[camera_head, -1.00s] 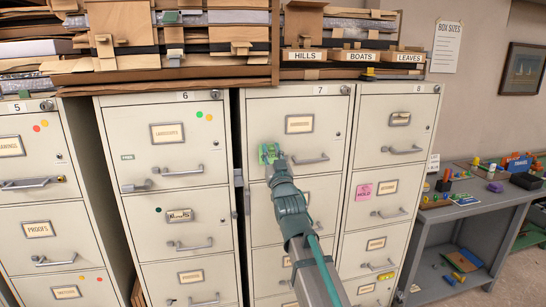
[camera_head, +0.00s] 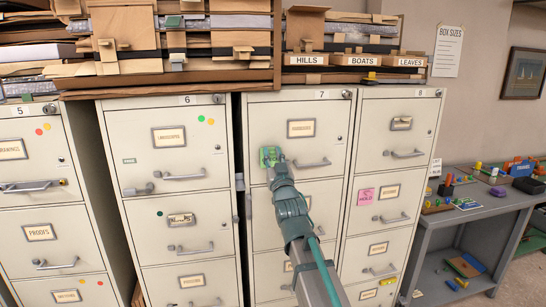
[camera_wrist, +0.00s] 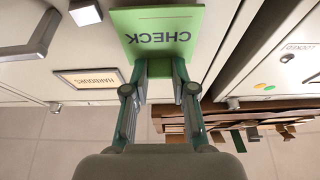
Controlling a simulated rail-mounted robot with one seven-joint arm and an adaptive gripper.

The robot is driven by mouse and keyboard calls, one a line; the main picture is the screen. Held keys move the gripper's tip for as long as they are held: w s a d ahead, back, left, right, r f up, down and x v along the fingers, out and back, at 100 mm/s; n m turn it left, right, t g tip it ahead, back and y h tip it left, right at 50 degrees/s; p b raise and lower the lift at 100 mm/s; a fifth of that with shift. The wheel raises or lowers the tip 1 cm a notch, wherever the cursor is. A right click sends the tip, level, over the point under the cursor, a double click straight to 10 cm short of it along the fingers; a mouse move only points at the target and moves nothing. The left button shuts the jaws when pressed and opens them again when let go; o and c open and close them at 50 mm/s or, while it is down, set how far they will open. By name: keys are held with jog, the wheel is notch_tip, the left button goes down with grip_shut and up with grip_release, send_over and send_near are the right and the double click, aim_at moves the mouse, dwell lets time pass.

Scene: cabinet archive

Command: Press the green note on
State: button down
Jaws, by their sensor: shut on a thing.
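The green note (camera_wrist: 195,20), printed CHECK, is held by my gripper (camera_wrist: 166,72), which is shut on its edge. In the head view the green note (camera_head: 270,153) is at the left part of the top drawer front of cabinet 7 (camera_head: 270,118), left of the drawer handle (camera_head: 313,163) and below the label. My gripper (camera_head: 273,163) partly covers the note there. In the wrist view the note lies over the pale cabinet front, beside the HARBOURS label (camera_wrist: 90,78). I cannot tell whether its back touches the metal.
A pink note (camera_head: 365,196) is on cabinet 8. Cabinet 6 (camera_head: 165,115) stands left, past a dark gap (camera_head: 238,130). Boxes and folders (camera_head: 180,50) are stacked on top. A grey side table (camera_head: 470,215) with small coloured items stands right.

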jog(key=shift+w+a, duration=0.15)
jog(key=shift+w, duration=0.3)
jog(key=shift+c, duration=1.9)
grip_release()
jog(key=shift+s, duration=0.15)
jog(key=b+v, duration=0.1)
jog(key=v, duration=0.4)
jog(key=shift+s+f+b, duration=0.2)
jog(key=shift+s+b, duration=0.1)
jog(key=shift+b, duration=0.05)
